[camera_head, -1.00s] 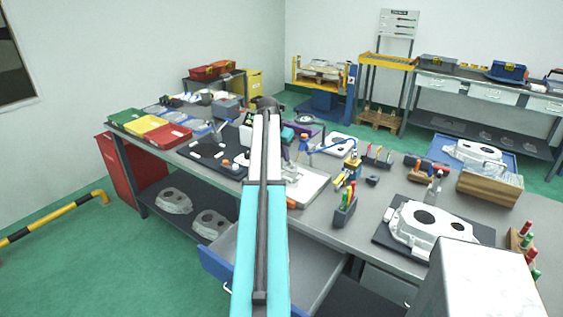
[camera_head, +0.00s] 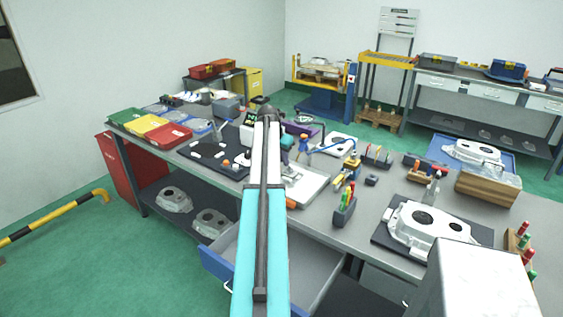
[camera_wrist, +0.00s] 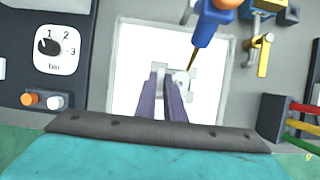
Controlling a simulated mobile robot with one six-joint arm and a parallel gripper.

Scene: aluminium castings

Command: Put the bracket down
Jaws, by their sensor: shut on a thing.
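In the wrist view my gripper (camera_wrist: 166,78) reaches over a bright white panel, its two purple fingers close together. It is shut on the bracket (camera_wrist: 187,78), a small light grey metal piece whose edges show around the fingertips. I cannot tell whether the bracket touches the panel below. The white panel (camera_wrist: 128,75) has a grey frame; in the head view it lies on the workbench (camera_head: 330,222), just right of my arm. My arm hides most of the gripper in the head view.
A blue tool with a thin tip (camera_wrist: 206,32) hangs close beside the bracket. A holder with coloured handles (camera_head: 345,208) and a large casting (camera_head: 430,225) are to the right. A blue-fronted drawer (camera_head: 220,268) stands open below.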

